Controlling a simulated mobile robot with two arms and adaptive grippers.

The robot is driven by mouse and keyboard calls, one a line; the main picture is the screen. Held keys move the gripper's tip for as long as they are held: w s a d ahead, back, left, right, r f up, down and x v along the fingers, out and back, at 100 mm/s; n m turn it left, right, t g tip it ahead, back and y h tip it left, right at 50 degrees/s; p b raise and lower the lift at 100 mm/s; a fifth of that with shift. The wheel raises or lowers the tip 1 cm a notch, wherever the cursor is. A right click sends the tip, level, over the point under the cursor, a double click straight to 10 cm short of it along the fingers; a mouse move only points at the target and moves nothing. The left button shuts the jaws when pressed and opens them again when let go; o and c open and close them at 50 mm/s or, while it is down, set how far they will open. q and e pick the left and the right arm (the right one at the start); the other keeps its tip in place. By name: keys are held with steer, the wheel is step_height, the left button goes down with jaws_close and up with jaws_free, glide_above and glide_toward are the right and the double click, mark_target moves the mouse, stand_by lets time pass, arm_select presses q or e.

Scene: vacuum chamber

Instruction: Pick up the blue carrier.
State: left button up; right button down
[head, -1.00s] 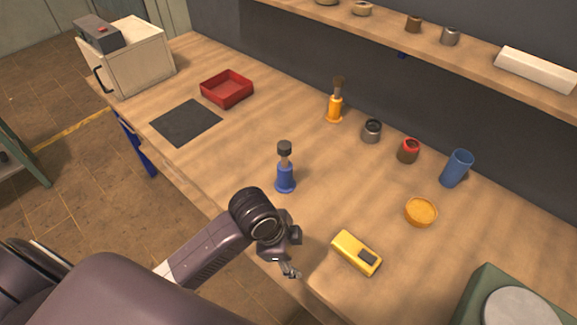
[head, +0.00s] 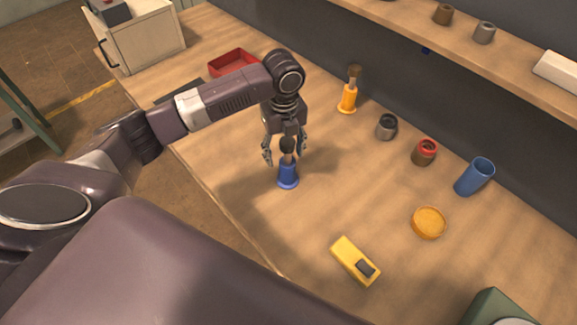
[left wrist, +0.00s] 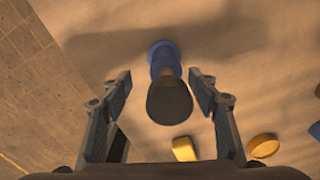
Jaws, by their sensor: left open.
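The blue carrier (head: 288,175) stands upright on the wooden bench, with a dark-topped piece (head: 287,146) in its top. My left gripper (head: 285,160) is open and points down over it, one finger on each side of the upper part. In the left wrist view the dark top (left wrist: 169,100) lies between the two open fingers (left wrist: 163,88), with the blue base (left wrist: 163,55) behind it. I see a gap on both sides of the dark top there. My right gripper is not in view.
A yellow device (head: 355,261) and a yellow round dish (head: 428,222) lie to the right. An orange carrier (head: 348,98), a grey cup (head: 387,126), a red-topped jar (head: 425,152) and a blue cup (head: 474,177) stand along the back. A red tray (head: 232,62) is partly behind my arm.

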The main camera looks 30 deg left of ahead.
mark_target(288, 163)
arm_select(q)
steer(key=f, duration=0.1)
steer(key=f+p, duration=0.1)
steer(key=f, duration=0.2)
steer(key=shift+w+d+f+p, duration=0.25)
steer(key=shift+f+p, duration=0.1)
steer(key=shift+p, duration=0.05)
steer(key=shift+f, duration=0.45)
steer(key=shift+w+r, duration=0.1)
jaws_close()
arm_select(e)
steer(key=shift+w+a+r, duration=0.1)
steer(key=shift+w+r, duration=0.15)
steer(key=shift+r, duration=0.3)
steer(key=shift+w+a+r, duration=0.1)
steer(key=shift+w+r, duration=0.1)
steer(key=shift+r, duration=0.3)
